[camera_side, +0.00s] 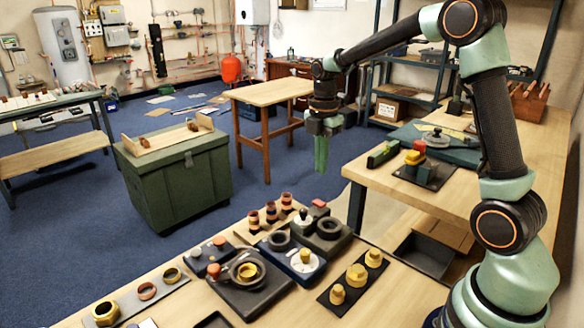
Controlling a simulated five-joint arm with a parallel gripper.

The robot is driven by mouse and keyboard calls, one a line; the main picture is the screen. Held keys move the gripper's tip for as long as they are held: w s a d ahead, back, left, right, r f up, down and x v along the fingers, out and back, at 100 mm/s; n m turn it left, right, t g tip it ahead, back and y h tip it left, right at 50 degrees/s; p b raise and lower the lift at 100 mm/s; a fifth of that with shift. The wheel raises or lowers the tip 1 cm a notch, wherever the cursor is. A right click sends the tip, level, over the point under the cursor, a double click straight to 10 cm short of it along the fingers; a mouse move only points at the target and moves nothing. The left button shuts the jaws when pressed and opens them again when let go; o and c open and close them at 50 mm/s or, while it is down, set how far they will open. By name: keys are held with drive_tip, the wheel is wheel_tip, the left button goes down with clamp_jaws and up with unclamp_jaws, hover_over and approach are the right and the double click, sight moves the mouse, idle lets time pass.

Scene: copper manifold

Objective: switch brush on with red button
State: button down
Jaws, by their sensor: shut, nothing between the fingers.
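My gripper (321,160) hangs from the arm pointing down, with its pale green fingers shut and empty. It is in the air, above and behind the bench devices in the picture. A red button (319,203) sits on a small dark block at the back of a dark box with a black ring (328,228). Another orange-red button (213,270) stands at the left of a dark unit with a yellow-centred ring (247,271). I cannot tell which device is the brush, or whether any is on. My gripper touches none of them.
A blue unit with a white dial (305,262) stands between the ringed devices. Copper-coloured fittings (270,211) stand behind, and a dark plate with yellow knobs (357,275) lies to the right. A side bench (465,197) holds more tools. A green chest (175,180) stands on the floor.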

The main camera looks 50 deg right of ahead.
sight(319, 203)
wheel_tip(319, 203, down, 9)
drive_tip(key=shift+r, duration=0.15)
idle(0.4)
drive_tip(key=shift+s+f, duration=0.1)
drive_tip(key=shift+f, duration=1.1)
wheel_tip(319, 203, up, 15)
drive_tip(key=shift+w, duration=0.3)
drive_tip(key=shift+r, duration=0.1)
drive_tip(key=s+a+r+m+t, duration=0.2)
drive_tip(key=s+a+m, duration=0.3)
drive_tip(key=s+m, duration=0.2)
drive_tip(key=s+a+r+m+t, duration=0.1)
drive_tip(key=s+a+m+t, duration=0.2)
drive_tip(key=m, duration=0.8)
drive_tip(key=s+a, duration=0.2)
drive_tip(key=s, duration=0.2)
drive_tip(key=shift+s+r+t, duration=0.3)
drive_tip(key=shift+r, duration=0.05)
